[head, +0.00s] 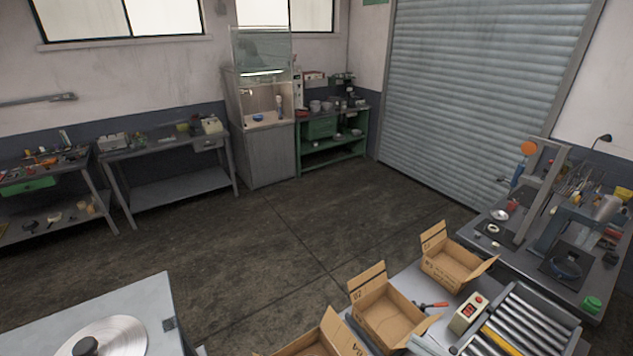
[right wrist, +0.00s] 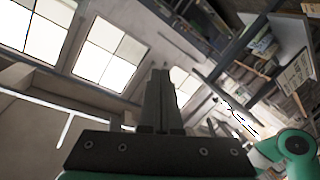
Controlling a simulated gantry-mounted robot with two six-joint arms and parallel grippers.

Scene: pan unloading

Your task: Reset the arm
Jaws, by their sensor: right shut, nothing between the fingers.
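My right gripper (right wrist: 161,73) shows in the right wrist view with its two dark fingers together and nothing between them. Behind it are windows and ceiling, tilted in the picture. No gripper can be made out in the head view, and my left gripper shows in neither view. A round silver lid-like disc with a black knob (head: 112,336) lies on the grey table (head: 130,297) at the lower left of the head view.
Open cardboard boxes (head: 384,309) stand at the lower right, beside a roller conveyor (head: 525,320) and a control box with a red button (head: 468,313). A cluttered bench (head: 480,216) stands at the right. The floor (head: 270,230) in the middle is clear.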

